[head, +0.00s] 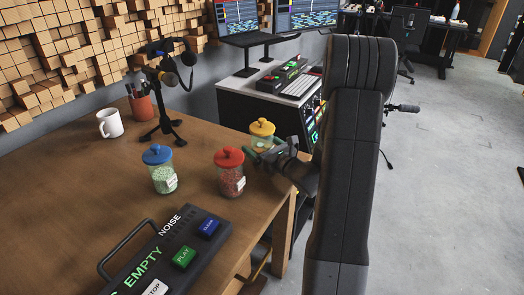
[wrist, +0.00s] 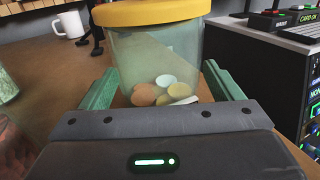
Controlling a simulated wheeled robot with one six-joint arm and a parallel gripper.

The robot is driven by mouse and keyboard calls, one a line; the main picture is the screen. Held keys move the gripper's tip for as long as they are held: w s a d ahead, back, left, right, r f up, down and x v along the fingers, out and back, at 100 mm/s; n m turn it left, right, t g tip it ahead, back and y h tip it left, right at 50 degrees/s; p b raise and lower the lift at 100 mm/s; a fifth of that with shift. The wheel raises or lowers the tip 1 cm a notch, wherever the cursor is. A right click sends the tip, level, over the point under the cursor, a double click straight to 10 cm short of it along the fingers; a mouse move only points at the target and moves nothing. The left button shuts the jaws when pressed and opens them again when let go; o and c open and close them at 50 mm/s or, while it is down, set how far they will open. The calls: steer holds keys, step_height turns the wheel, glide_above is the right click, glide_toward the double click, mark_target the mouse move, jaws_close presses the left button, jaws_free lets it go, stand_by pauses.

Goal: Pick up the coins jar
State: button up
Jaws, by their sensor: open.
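The coins jar (head: 261,136) is a clear jar with a yellow lid, standing near the table's far right corner. In the wrist view the jar (wrist: 155,55) is upright, with several coins at its bottom. My gripper (wrist: 162,92) is open, with a green finger on each side of the jar's lower part. I cannot tell whether either finger touches the glass. In the head view my gripper (head: 262,153) comes in from the right at the jar, and partly hides its lower part.
A red-lidded jar (head: 229,173) stands close to my gripper, and a blue-lidded jar (head: 161,169) is further left. A button panel (head: 165,255) lies in front. A microphone stand (head: 161,110), a white mug (head: 110,123) and a pen cup (head: 143,107) stand behind. A console desk (head: 240,100) is beyond the table.

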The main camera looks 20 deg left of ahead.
steer(key=shift+w+a, duration=0.3)
steer(key=shift+a, duration=0.3)
steer(key=shift+r, duration=0.1)
steer(key=c, duration=1.7)
steer(key=shift+o, duration=0.2)
steer(key=shift+r, duration=0.1)
